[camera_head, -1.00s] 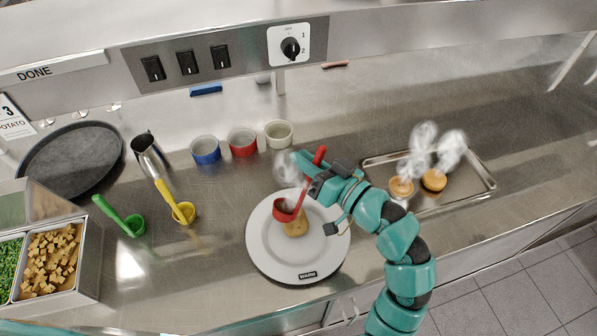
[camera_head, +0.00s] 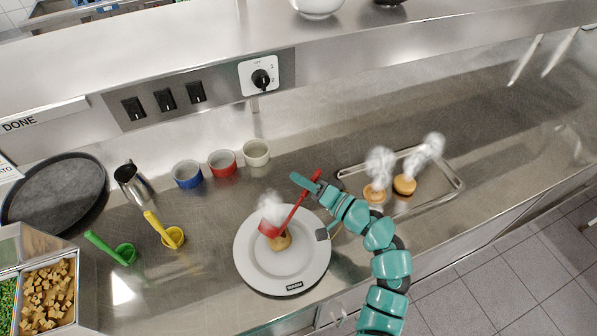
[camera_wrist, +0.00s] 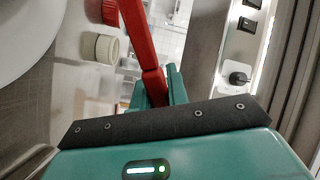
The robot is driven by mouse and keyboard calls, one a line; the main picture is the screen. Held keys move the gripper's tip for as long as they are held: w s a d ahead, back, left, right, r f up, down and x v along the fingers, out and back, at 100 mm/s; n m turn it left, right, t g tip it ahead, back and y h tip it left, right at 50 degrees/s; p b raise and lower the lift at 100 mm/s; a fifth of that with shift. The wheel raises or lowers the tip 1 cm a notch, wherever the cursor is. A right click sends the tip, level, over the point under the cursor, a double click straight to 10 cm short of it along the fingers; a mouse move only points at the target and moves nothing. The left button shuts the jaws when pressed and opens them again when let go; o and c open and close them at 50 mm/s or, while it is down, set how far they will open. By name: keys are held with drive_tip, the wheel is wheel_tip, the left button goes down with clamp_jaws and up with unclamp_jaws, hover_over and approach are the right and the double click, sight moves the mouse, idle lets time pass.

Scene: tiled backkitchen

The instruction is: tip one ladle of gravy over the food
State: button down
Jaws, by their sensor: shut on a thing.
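My gripper (camera_head: 308,186) is shut on the handle of the red ladle (camera_head: 295,208), right of and behind the plate's middle. The handle slants down to the left, and the ladle's bowl is just above and beside a small brown piece of food (camera_head: 282,243), with steam rising there. Whether the bowl touches the food, or any gravy is running out, I cannot tell. The food sits on a white plate (camera_head: 310,268). In the wrist view the red handle (camera_wrist: 138,40) runs up from between the jaws; the bowl is out of that view.
Blue (camera_head: 187,175), red (camera_head: 222,163) and cream (camera_head: 256,153) pots stand behind the plate. Green (camera_head: 105,246) and yellow (camera_head: 160,230) ladles are at the left. A metal tray (camera_head: 440,195) with two steaming items lies right, near my arm. A shelf overhangs the back.

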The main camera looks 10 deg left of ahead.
drive_tip(key=s+a+r+n+p, duration=0.3)
drive_tip(key=s+r+n, duration=0.3)
drive_tip(key=s+a+r+n+p, duration=0.2)
drive_tip(key=s+a+r+n, duration=0.1)
drive_tip(key=s+r+n, duration=0.3)
drive_tip(key=shift+s+r+n+p, duration=0.25)
drive_tip(key=shift+r+n+p, duration=0.15)
drive_tip(key=shift+r+n, duration=0.15)
idle(1.5)
idle(0.5)
